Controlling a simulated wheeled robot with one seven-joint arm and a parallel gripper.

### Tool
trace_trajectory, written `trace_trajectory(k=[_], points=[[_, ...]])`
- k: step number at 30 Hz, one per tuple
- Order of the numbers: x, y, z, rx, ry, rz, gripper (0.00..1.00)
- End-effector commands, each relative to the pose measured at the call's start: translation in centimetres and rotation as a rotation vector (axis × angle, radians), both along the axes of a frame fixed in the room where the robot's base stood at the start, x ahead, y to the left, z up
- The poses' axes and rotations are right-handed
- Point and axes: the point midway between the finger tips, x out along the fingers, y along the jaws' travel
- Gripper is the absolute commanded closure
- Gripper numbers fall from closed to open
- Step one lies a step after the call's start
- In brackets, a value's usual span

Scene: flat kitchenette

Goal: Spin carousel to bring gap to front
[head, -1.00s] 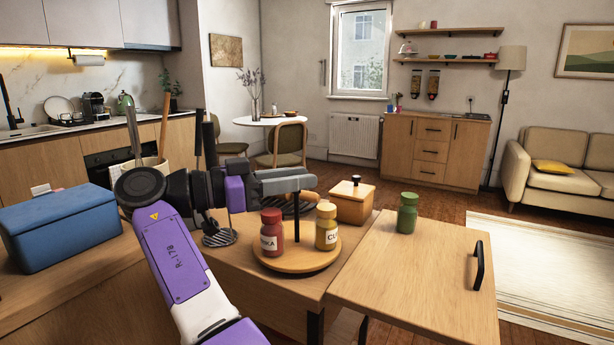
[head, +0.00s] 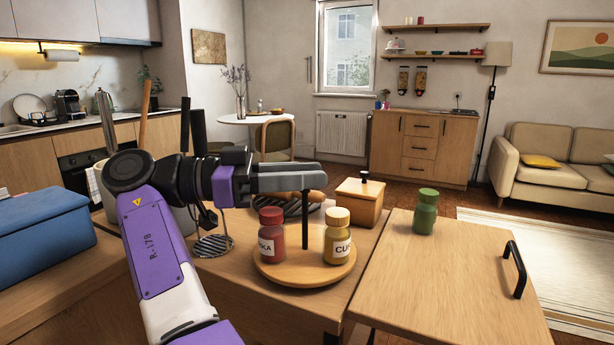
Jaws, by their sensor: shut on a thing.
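The carousel (head: 290,278) is a round wooden turntable with a dark upright post (head: 305,225) at its middle. A red jar (head: 271,238) with a label ending in "KA" stands at its left. A yellow jar (head: 337,240) labelled "CU…" stands at its right front. Bare wood shows at the front, between and before the jars. My gripper (head: 310,178) is above the turntable, with its grey fingers shut at the top of the post. The fingers hide the post's top. A green jar (head: 425,212) stands apart on the wooden board at the right.
A lidded wooden box (head: 360,203) stands behind the carousel. A dark tray (head: 275,203) with brown food lies behind it. A blue box (head: 45,236) is at the left. The wooden board (head: 440,275) with a black handle (head: 517,270) lies right of the carousel.

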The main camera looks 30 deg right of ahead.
Motion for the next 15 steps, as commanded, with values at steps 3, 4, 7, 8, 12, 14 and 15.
trace_trajectory(k=[3, 4, 7, 8, 12, 14, 15], points=[[-0.08, -0.05, -0.07, 0.002, -0.001, -0.004, 1.0], [-0.08, -0.05, -0.07, 0.002, -0.001, -0.005, 1.0], [-0.07, -0.06, -0.06, 0.002, -0.001, -0.005, 1.0], [-0.07, -0.06, -0.07, 0.002, -0.001, -0.004, 1.0], [-0.07, -0.08, -0.07, 0.002, -0.001, -0.004, 0.69], [-0.07, -0.07, -0.07, 0.002, -0.001, -0.004, 0.57], [-0.05, -0.07, -0.06, 0.002, -0.001, -0.004, 0.49]])
